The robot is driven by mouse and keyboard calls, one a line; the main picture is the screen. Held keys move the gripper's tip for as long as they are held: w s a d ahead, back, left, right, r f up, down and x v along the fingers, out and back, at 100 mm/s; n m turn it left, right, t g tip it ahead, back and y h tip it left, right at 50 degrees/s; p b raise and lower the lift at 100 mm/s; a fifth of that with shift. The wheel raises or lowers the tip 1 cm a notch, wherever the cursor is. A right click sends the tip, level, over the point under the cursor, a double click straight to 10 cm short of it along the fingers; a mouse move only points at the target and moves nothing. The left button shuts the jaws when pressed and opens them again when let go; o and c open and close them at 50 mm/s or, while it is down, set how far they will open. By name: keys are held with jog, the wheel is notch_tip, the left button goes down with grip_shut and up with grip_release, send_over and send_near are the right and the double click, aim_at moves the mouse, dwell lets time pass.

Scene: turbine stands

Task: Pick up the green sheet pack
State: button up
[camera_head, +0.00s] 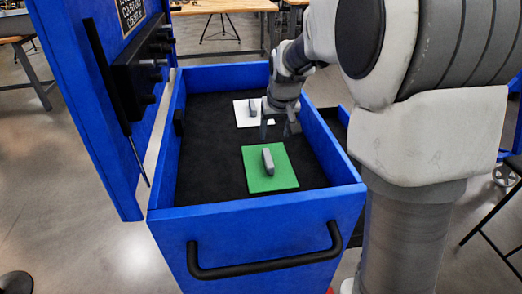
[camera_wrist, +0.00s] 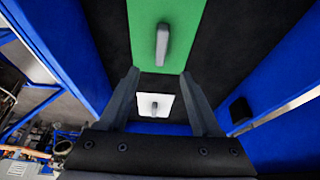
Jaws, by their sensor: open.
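The green sheet pack (camera_head: 282,179) lies flat on the black floor of a blue drawer, with a grey upright handle (camera_head: 267,160) on top. In the wrist view the green sheet pack (camera_wrist: 190,20) is at the top, beyond my fingertips, with its handle (camera_wrist: 162,44) near the centre. My gripper (camera_head: 281,132) is open and empty, above the drawer floor between the green pack and a white pack (camera_head: 241,112) behind it. In the wrist view my gripper (camera_wrist: 163,84) shows both fingers apart, with the white pack (camera_wrist: 145,100) seen between them.
The blue drawer (camera_head: 260,208) has raised walls on all sides and a black front handle (camera_head: 265,262). A blue panel (camera_head: 85,80) with black fittings stands at its left. Bare black floor surrounds the green pack.

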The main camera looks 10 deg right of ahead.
send_near(268, 157)
jog(key=x, duration=0.5)
jog(key=shift+s+d+f+b, duration=0.1)
jog(key=shift+s+b, duration=0.2)
jog(key=shift+w+x, duration=0.15)
jog(key=shift+x, duration=1.15)
jog(key=shift+w+x, duration=0.15)
jog(key=shift+x, duration=1.15)
grip_shut()
